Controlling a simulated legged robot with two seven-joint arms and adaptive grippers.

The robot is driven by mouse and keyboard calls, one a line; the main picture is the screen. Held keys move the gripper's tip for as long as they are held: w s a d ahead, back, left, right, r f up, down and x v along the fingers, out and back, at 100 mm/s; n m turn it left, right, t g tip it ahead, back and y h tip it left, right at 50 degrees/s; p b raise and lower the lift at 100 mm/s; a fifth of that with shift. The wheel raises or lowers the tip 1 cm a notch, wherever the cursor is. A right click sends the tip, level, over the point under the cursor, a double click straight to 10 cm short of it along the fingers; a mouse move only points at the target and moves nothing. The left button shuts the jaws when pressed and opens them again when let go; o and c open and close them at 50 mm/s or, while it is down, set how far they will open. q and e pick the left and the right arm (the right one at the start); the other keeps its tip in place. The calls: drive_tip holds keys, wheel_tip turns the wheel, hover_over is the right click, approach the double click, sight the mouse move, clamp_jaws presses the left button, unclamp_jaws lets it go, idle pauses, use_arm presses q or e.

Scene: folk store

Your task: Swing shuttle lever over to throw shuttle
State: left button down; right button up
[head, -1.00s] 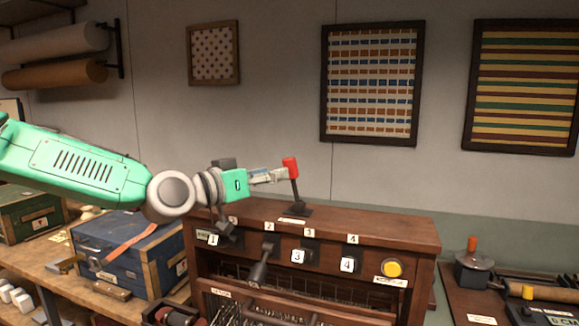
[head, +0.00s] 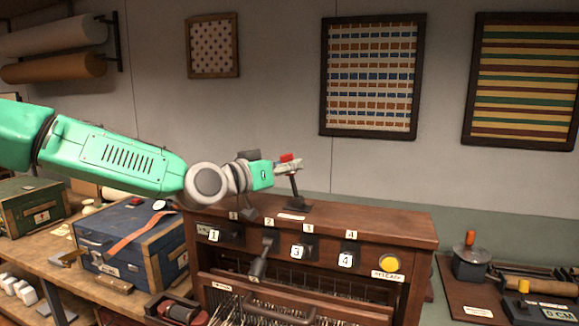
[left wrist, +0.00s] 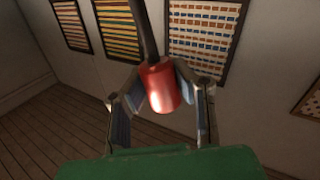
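The shuttle lever is a dark shaft with a red knob. In the head view the lever (head: 295,188) stands on top of the wooden loom box, leaning slightly left at its top. My left gripper (head: 289,165) is at the knob and hides part of it. In the left wrist view the red knob (left wrist: 163,88) sits between my left gripper's two fingertips (left wrist: 160,72), which appear to meet it on both sides. The shaft runs upward past them. My right gripper is not in view.
The loom box (head: 420,235) has numbered levers on its front and a yellow button (head: 389,264) at its right. A blue chest (head: 125,240) stands left of it under my arm. A small pot with an orange handle (head: 470,258) stands right. The space above the loom is clear.

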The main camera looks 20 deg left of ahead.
use_arm(q)
drive_tip(key=shift+a+f+n+t+b, duration=0.35)
drive_tip(key=shift+a+n+b, duration=0.3)
drive_tip(key=shift+b, duration=1.25)
drive_tip(key=shift+a+f+n+t+b, duration=0.4)
drive_tip(key=shift+n+b, duration=0.45)
drive_tip(key=shift+b, duration=1)
drive_tip(key=shift+w+a+r+n+b, duration=0.1)
drive_tip(key=shift+r+n+b, duration=0.05)
drive_tip(key=shift+n+b, duration=0.2)
drive_tip(key=c, duration=1.3)
unclamp_jaws()
drive_tip(key=shift+o, duration=0.2)
drive_tip(key=shift+a, duration=0.2)
drive_tip(key=shift+a, duration=0.1)
